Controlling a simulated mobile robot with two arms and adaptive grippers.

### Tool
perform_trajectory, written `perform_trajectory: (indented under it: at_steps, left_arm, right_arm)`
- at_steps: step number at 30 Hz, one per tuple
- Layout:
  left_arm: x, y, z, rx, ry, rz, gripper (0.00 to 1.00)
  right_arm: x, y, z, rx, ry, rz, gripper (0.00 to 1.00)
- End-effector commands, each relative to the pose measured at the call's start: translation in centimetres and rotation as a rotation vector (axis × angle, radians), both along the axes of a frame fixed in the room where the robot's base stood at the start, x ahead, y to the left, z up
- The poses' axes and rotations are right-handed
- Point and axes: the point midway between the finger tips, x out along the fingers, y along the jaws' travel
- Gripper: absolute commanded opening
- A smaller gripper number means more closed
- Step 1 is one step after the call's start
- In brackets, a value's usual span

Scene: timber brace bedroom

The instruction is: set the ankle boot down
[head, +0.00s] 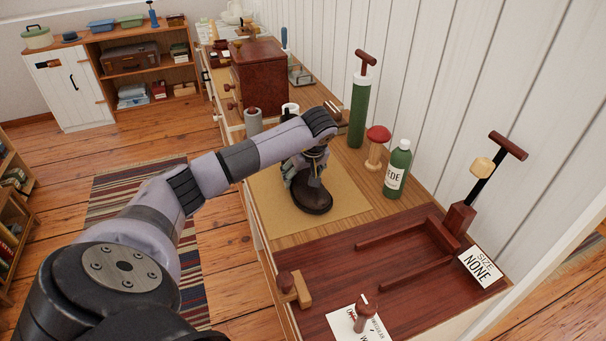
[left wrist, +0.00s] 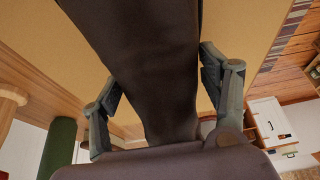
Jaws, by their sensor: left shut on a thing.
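The dark brown ankle boot (head: 314,198) is upright on or just above the tan mat (head: 347,208) on the long dresser; I cannot tell whether its sole touches. My left gripper (head: 308,168) comes down from above and is shut on the boot's upper part. The wrist and gripper hide much of the boot in the head view. In the left wrist view the boot (left wrist: 155,60) fills the middle, with a finger of the gripper (left wrist: 160,110) on either side and the mat beyond it. My right gripper is in neither view.
A green bottle (head: 397,170), a red-topped wooden spool (head: 376,148) and a tall green cylinder (head: 360,108) stand behind the mat, near the wall. A dark red wooden board (head: 400,300) with a fork-shaped frame lies at the front. A brown box (head: 259,80) stands farther back.

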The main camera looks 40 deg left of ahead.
Motion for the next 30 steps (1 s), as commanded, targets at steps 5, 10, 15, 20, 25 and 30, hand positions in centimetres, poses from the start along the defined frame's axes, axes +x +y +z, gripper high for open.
perform_trajectory:
  at_steps: [5, 10, 15, 20, 25, 30]
  left_arm:
    - [0.11, 0.10, -0.09, 0.001, -0.006, 0.000, 0.19]
    - [0.10, 0.08, -0.31, 0.002, -0.005, 0.001, 0.19]
    - [0.04, 0.04, -0.40, 0.000, -0.002, 0.001, 0.79]
    - [0.04, 0.03, -0.39, 0.000, -0.002, 0.001, 0.89]
    - [0.03, 0.03, -0.38, 0.000, -0.002, 0.001, 0.89]
    - [0.04, 0.02, -0.11, 0.000, -0.002, 0.000, 0.89]
  right_arm:
    - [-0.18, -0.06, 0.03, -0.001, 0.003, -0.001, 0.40]
    - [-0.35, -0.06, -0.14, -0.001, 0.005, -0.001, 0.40]
    - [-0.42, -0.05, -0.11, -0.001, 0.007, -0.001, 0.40]
    - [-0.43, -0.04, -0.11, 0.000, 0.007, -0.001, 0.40]
    - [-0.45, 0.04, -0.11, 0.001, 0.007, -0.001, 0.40]
    - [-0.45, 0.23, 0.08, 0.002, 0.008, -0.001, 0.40]
